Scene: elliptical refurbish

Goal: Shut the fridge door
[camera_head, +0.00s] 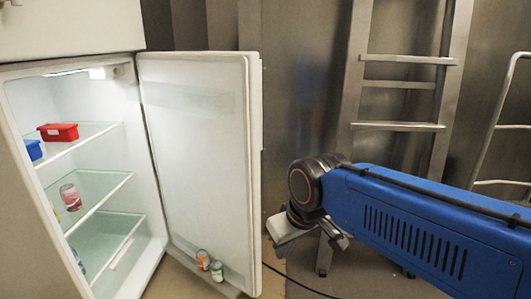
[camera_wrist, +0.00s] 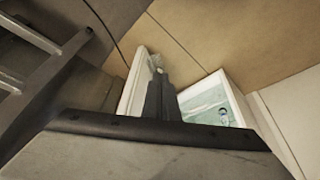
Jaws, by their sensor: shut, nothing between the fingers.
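The fridge (camera_head: 150,255) stands at the left with its white door (camera_head: 200,150) wide open, swung out to the right. The lit shelves inside are in plain view. My gripper (camera_head: 337,241) is low, to the right of the door's free edge, on its outer side, and looks apart from it. In the wrist view my dark gripper fingers (camera_wrist: 158,85) are together and empty. The door (camera_wrist: 136,82) shows there as a pale strip beside them, and the fridge interior (camera_wrist: 208,107) is to the right.
A red container (camera_head: 58,132) and a can (camera_head: 70,197) stand on fridge shelves. Two cans (camera_head: 209,265) sit in the door's bottom rack. A metal ladder (camera_head: 402,127) stands behind my arm. A dark cable (camera_head: 300,284) lies on the floor near the door.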

